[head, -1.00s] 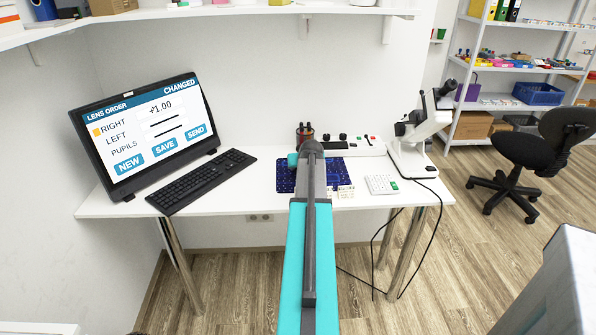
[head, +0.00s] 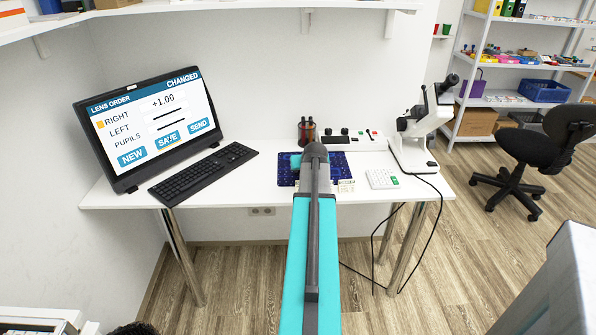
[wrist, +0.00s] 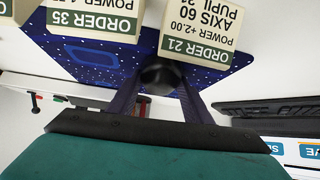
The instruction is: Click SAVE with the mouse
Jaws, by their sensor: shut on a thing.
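The monitor (head: 128,178) at the left shows a LENS ORDER page marked CHANGED. RIGHT has an orange square beside it and the value reads +1.00. Below are the buttons NEW, SAVE (head: 167,140) and SEND. A small dark mark, which looks like the pointer, lies over the SAVE lettering. In the wrist view my gripper (wrist: 160,84) is shut on the black mouse (wrist: 160,76), which sits on the dark blue mouse pad (wrist: 205,76). In the head view my arm hides the mouse.
A black keyboard (head: 203,172) lies left of the pad.

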